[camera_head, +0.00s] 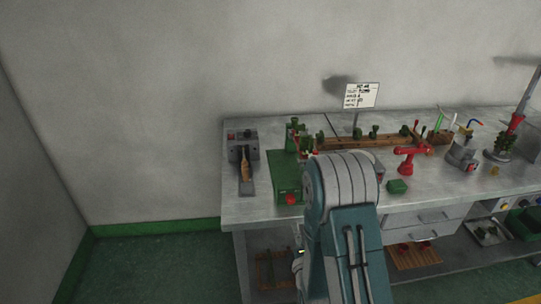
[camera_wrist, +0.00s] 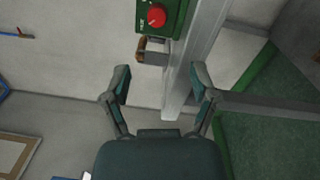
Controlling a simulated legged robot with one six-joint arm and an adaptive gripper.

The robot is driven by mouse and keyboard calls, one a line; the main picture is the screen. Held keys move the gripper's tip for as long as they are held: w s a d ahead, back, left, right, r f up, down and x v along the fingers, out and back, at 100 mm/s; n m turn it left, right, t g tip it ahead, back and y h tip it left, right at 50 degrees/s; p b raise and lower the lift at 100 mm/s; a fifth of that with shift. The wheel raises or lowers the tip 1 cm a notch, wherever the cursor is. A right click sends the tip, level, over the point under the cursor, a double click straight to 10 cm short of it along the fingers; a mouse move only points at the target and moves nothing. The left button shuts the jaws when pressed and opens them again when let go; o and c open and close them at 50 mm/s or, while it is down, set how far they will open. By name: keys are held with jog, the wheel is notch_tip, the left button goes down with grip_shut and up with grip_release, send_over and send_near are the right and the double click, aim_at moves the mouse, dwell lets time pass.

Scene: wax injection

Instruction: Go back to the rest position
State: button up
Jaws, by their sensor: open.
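My gripper (camera_wrist: 161,88) shows in the wrist view with its two fingers spread wide apart. It is open and nothing is between the fingertips. Past the fingers are the pale table edge and the wall. In the head view my teal and grey arm stands in front of the workbench (camera_head: 240,208) and hides part of it; the gripper itself is hidden there.
A green machine (camera_head: 287,172) with a red knob sits on the bench beside my arm; it also shows in the wrist view (camera_wrist: 145,28). A grey box with a handled tool (camera_head: 245,170) stands left of it. Green floor (camera_head: 165,265) is free at left.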

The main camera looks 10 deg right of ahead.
notch_tip(320, 180, up, 13)
jog(key=s+m+g, duration=0.2)
jog(key=m+g, duration=0.4)
jog(key=m, duration=0.4)
jog(key=s+r+m+g, duration=0.3)
jog(key=s+r+m, duration=0.1)
jog(key=s, duration=0.7)
jog(key=s+r+m+g, duration=0.3)
jog(key=s+r+m, duration=0.2)
jog(key=s, duration=0.7)
jog(key=shift+d+m+g, duration=0.2)
jog(key=shift+m+g, duration=0.2)
jog(key=shift+m, duration=0.3)
jog(key=shift+w+r, duration=0.1)
